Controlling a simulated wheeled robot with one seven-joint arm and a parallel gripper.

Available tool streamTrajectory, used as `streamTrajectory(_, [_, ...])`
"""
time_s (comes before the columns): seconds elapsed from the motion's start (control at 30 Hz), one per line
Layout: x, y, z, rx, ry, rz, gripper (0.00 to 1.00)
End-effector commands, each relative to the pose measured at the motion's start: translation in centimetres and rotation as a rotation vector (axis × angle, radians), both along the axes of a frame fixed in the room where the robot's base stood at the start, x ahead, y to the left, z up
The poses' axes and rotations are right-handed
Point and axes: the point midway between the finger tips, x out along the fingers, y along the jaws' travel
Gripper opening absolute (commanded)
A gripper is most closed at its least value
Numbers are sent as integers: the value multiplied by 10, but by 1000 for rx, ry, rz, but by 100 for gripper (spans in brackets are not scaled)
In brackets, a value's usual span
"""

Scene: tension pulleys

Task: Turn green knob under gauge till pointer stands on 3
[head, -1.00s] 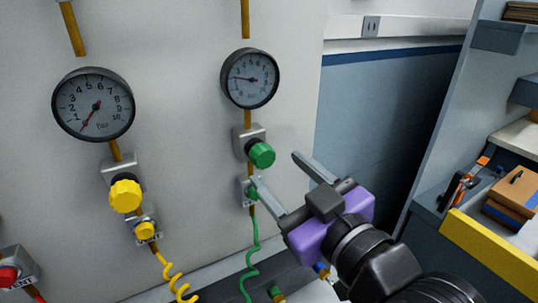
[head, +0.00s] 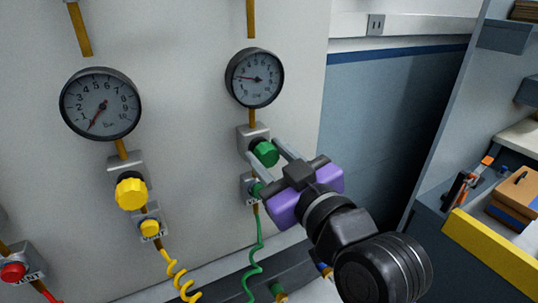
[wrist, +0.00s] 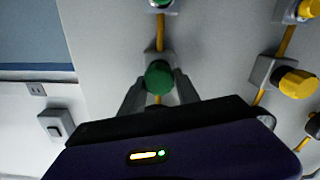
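The green knob (head: 265,152) sits on a grey block under the right gauge (head: 254,78). That gauge's red pointer points left and slightly up, near the 2 to 3 marks; the exact reading is too small to tell. My gripper (head: 262,147) is at the knob, one finger on each side. In the wrist view the green knob (wrist: 158,76) stands between the two fingertips (wrist: 159,84). The fingers are very close to its sides; whether they touch it I cannot tell.
A smaller green knob (head: 256,190) sits just below, close to my left finger, with a coiled green hose (head: 256,250). To the left are a yellow knob (head: 131,193) and another gauge (head: 101,104). A workbench with a yellow edge (head: 490,248) stands at the right.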

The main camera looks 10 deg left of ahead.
Motion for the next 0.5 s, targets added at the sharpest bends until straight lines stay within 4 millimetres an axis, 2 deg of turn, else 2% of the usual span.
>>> streamTrajectory(0.03, [0,0,0,0,0,0,5])
streamTrajectory(0.07, [0,0,0,0,0,1,0])
streamTrajectory(0.27, [0,0,2,42,30,1,0])
streamTrajectory(0.5, [1,-2,3,244,171,-1,0])
